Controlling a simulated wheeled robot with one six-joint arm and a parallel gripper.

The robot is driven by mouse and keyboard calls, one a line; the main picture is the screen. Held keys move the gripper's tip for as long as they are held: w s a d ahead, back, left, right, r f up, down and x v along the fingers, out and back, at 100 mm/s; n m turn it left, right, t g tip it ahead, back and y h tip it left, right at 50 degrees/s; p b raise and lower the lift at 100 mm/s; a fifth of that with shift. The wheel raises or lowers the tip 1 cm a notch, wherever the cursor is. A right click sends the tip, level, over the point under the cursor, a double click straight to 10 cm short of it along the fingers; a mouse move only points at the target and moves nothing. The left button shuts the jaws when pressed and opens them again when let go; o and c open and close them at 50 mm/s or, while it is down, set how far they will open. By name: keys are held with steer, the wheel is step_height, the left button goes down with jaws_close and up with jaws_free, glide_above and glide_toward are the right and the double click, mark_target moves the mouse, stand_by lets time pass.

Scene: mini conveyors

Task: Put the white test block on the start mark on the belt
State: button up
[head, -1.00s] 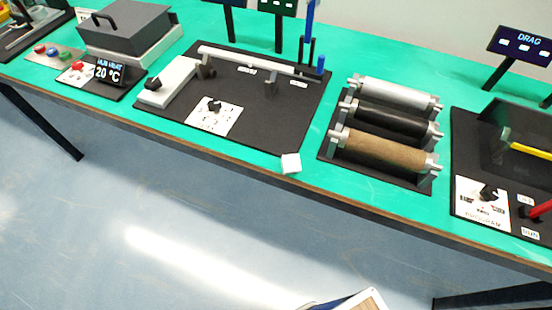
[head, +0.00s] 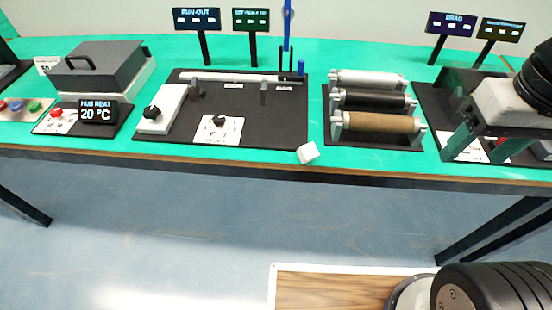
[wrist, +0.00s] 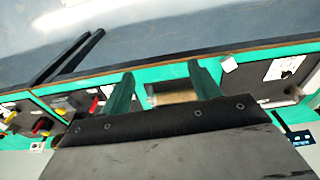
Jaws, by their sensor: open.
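The white test block (head: 308,152) is a small white cube on the green table's front edge, between the black conveyor board and the roller stand. It also shows in the wrist view (wrist: 228,64), to the right of the fingers. A long pale strip (head: 240,77), perhaps the belt, runs across the black board. I cannot make out a start mark on it. My gripper (head: 476,150) is at the right in the head view, over the right-hand board, well right of the block. In the wrist view my gripper (wrist: 163,82) has its two green fingers apart, with nothing held.
Three rollers (head: 376,123) stand between the block and my gripper. A grey lidded box (head: 100,70) stands at left. Dark signs (head: 251,22) stand along the back. Clear green table lies around the block.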

steer(key=w+a+f+n, duration=0.2)
steer(key=w+a, duration=0.3)
steer(key=w, duration=0.3)
steer(key=n+g, duration=0.1)
steer(key=n, duration=0.3)
glide_above(309, 148)
step_height(309, 148, down, 14)
steer(key=shift+a+f, duration=0.1)
step_height(309, 148, down, 8)
steer(key=shift+r, duration=0.1)
steer(key=c, duration=1.2)
steer(key=shift+o, duration=0.2)
steer(key=shift+r, duration=0.2)
